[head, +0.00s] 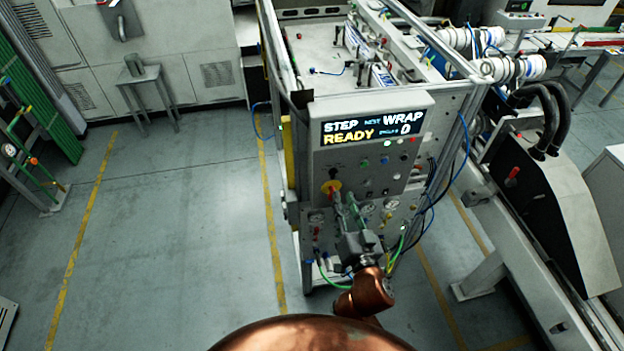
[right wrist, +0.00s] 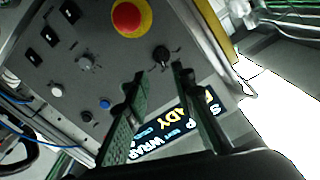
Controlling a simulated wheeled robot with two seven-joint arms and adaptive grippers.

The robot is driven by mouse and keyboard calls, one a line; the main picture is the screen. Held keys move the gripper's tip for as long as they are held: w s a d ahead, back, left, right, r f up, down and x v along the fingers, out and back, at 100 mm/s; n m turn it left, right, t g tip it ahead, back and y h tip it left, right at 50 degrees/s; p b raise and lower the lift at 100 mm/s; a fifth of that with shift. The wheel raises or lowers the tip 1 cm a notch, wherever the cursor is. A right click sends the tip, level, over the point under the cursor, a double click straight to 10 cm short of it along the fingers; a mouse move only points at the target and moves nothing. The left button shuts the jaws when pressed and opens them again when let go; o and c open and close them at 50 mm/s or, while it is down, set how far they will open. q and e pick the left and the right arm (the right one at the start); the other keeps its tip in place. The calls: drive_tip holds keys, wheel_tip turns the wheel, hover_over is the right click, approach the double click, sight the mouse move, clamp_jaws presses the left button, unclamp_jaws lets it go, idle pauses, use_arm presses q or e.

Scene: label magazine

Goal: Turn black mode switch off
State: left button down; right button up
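The black mode switch (right wrist: 162,55) is a small round knob on the grey control panel, beside the red emergency stop (right wrist: 128,16) with its yellow ring. In the head view the switch (head: 334,172) is a small dark spot below the display, just above the emergency stop (head: 330,187). My right gripper (head: 343,196) is in front of the panel. In the right wrist view its two fingers (right wrist: 160,73) are apart, with nothing between them. The switch shows just beyond the gap between the fingertips; contact is not visible. I cannot tell the switch's exact setting. My left gripper is out of view.
The display (head: 372,127) reads STEP, NEXT WRAP, READY and 0. A grey knob (right wrist: 86,63), a blue button (right wrist: 104,103) and several black rectangular switches share the panel. Gauges and hoses sit below it. Clear floor (head: 190,220) lies to the left.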

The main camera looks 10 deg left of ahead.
sight(335, 176)
drive_tip(key=p+x, duration=0.1)
drive_tip(key=x, duration=0.6)
drive_tip(key=shift+w+a, duration=0.15)
drive_tip(key=shift+a, duration=0.05)
drive_tip(key=shift+w+p, duration=0.15)
drive_tip(key=shift+p, duration=0.15)
drive_tip(key=shift+c, duration=0.2)
clamp_jaws()
